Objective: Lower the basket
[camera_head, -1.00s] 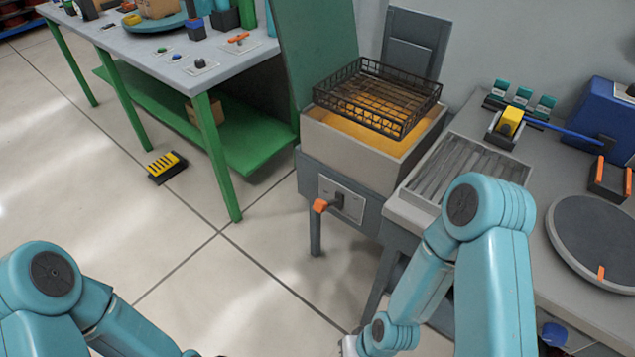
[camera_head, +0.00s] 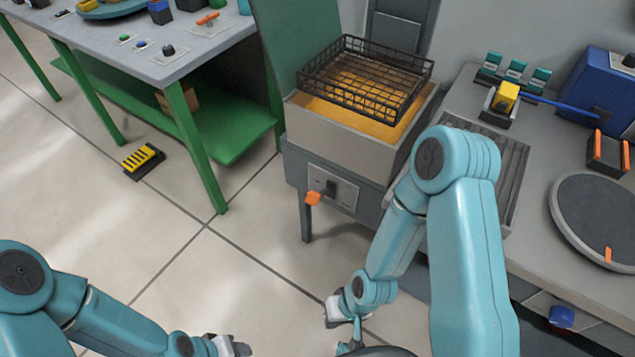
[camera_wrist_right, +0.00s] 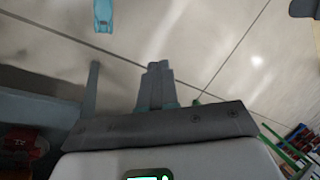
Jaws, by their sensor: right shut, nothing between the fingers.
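The black wire basket (camera_head: 365,78) sits raised over the fryer tub (camera_head: 340,130), above the yellow-orange oil (camera_head: 350,112). A lever with an orange handle (camera_head: 314,198) sticks out from a plate on the fryer's front. My right gripper (camera_wrist_right: 158,66) is shut and empty in the right wrist view, with floor behind it. In the head view my right arm reaches down in front of the fryer, apart from the lever; its fingers are not clear there. My left gripper (camera_head: 238,348) is at the bottom edge, its fingers too small and cut off to judge.
A green-legged table (camera_head: 190,60) stands at the left. A yellow-and-black pedal-like block (camera_head: 143,160) lies on the floor near it. A grey counter (camera_head: 540,160) at the right holds a round dark plate (camera_head: 600,220) and a blue machine (camera_head: 600,95). Open floor lies before the fryer.

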